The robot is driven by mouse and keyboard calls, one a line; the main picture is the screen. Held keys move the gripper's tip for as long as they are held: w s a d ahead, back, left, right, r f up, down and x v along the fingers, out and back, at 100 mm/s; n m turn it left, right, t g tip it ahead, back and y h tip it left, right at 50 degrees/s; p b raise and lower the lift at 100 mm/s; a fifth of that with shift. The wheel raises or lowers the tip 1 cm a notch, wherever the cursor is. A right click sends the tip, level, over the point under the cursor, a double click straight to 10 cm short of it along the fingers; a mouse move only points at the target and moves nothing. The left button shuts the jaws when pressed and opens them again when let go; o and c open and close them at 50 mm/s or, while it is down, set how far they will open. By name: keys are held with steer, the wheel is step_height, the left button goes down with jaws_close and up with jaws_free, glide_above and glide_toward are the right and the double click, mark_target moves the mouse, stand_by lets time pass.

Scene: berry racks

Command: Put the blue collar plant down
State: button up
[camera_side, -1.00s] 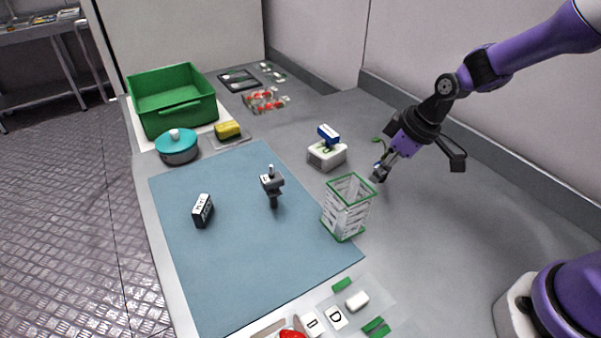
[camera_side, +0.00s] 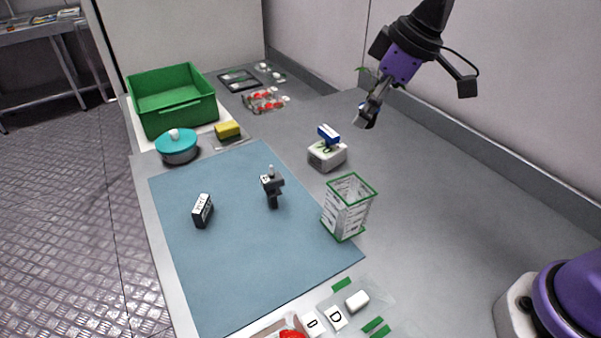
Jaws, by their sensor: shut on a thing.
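My gripper (camera_side: 367,114) is at the upper right, raised above the grey bench and pointing down to the left. It is shut on the blue collar plant, mostly hidden behind the fingers. A small bluish-white bit (camera_side: 361,107) shows at the fingertips and a green leaf (camera_side: 361,69) shows beside the gripper body. The held plant is clear of the bench, behind and to the right of a white block (camera_side: 327,158) with a blue piece (camera_side: 328,132) and some green on top.
A green-rimmed white lattice rack (camera_side: 346,210) stands at the blue mat's (camera_side: 230,265) right edge. A grey-black tool (camera_side: 272,188) and a black-and-white block (camera_side: 203,211) are on the mat. Bench right of the rack is clear.

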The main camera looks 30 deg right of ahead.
steer(key=s+a+n+g+y, duration=0.1)
steer(key=s+a+n, duration=0.1)
steer(key=s+a, duration=0.55)
steer(key=s+a+n, duration=0.2)
steer(key=s+a, duration=0.2)
steer(key=a, duration=0.7)
steer(key=s+a+n+g+y, duration=0.1)
steer(key=s+a+n, duration=0.1)
steer(key=s+a, duration=0.6)
glide_above(230, 293)
steer(key=s+d, duration=0.1)
steer(key=f, duration=1.1)
steer(key=shift+d+f, duration=0.2)
steer(key=shift+f, duration=0.15)
steer(key=shift+w+f, duration=0.2)
steer(key=shift+d+f, duration=0.1)
steer(key=shift+f, duration=1.9)
steer(key=shift+f, duration=0.1)
